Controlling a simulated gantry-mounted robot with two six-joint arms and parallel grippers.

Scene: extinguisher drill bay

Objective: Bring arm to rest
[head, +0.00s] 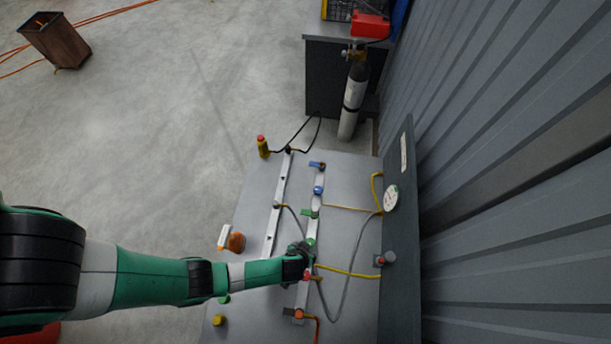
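My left arm comes in from the left over a grey bench top (345,175). My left gripper (306,256) is small and dark at the arm's end, over a pale rail (303,292) with several coloured valves. It is beside a green fitting (310,242) and a red one (308,275). I cannot tell whether it touches them or whether its fingers are open. The arm hides part of the bench and of a second rail (276,215). A blue valve handle (317,165) is at the rail's far end. My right gripper is not in view.
Yellow and grey hoses (347,272) run to an upright dark panel (405,165) with a round gauge (391,198). A gas cylinder (352,100) stands behind the bench. A corrugated wall (500,150) closes the right side. Open floor (160,130) lies left.

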